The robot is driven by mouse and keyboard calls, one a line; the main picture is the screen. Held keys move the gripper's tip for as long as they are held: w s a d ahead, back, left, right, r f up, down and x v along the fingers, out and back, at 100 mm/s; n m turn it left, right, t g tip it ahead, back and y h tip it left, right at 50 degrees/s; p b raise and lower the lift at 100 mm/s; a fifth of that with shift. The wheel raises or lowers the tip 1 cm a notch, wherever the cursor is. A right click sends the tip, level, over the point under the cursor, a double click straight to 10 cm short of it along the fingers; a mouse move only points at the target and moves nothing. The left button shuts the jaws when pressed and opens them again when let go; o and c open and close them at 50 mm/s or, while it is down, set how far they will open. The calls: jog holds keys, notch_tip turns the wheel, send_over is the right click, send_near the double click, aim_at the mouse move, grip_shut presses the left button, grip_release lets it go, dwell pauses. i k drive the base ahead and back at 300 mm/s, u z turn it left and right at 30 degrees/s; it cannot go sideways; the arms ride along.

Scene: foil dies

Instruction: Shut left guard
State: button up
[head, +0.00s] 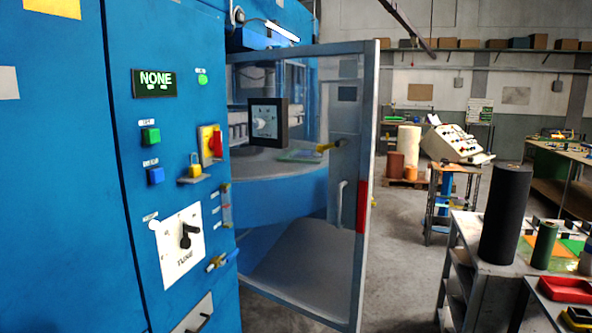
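A tall guard door (368,110) with a grey frame and clear panel stands swung out from the blue machine (60,180), its free edge toward the aisle. It has a pale upright handle (340,203) and a red strip (361,207) on its free edge. Through the panel show a round machine table (290,200) and a black-framed dial (267,121); I cannot tell whether the dial is on the door or behind it. I see only this one guard clearly. My gripper is not in view.
The machine's front panel carries a green "NONE" display (155,83), a yellow padlock (195,168), a red switch (215,142) and a TUNE knob (188,236). A grey bench (488,255) with a black cylinder (505,214) stands at right. Floor (400,270) between door and bench is clear.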

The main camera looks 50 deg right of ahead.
aim_at(350, 171)
jog(key=z, duration=0.75)
jog(key=i, duration=0.95)
jog(key=z, duration=1)
